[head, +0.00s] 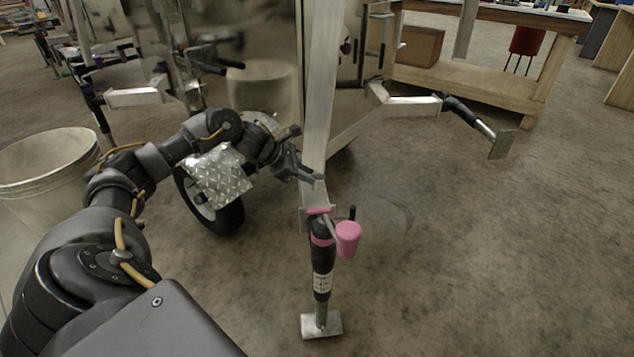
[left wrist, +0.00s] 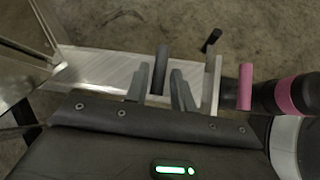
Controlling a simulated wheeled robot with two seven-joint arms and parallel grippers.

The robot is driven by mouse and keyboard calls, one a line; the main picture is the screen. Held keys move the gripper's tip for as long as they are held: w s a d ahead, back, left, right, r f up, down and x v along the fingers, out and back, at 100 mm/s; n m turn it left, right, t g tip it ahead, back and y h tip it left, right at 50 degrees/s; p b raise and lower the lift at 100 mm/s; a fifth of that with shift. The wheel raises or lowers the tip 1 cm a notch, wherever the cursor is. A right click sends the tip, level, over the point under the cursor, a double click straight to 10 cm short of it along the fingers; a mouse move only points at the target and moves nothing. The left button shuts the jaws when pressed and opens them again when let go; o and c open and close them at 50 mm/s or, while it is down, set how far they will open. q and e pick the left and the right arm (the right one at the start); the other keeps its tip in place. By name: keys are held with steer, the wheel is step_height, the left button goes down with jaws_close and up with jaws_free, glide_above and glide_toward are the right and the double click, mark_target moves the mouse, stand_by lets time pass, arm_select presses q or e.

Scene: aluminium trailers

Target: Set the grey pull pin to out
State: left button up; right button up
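The grey pull pin (left wrist: 162,65) is a dark grey rounded bar standing out from the aluminium beam (left wrist: 105,68) in the left wrist view. My left gripper (left wrist: 162,80) has one finger on each side of the pin, with small gaps visible beside it, so it looks open. In the head view my left gripper (head: 304,174) is at the lower end of the aluminium beam (head: 319,100), just above the jack. The pin cannot be made out clearly there. My right gripper is in neither view.
A black jack (head: 322,265) with pink bands and a pink crank grip (head: 348,238) stands below the beam on a metal foot. A trailer wheel (head: 215,207) is behind my left arm. A white bin (head: 48,165) stands at left.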

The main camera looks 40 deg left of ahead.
mark_target(317, 178)
arm_select(q)
steer(key=shift+b+x, duration=0.45)
steer(key=shift+x, duration=1.8)
jaws_close()
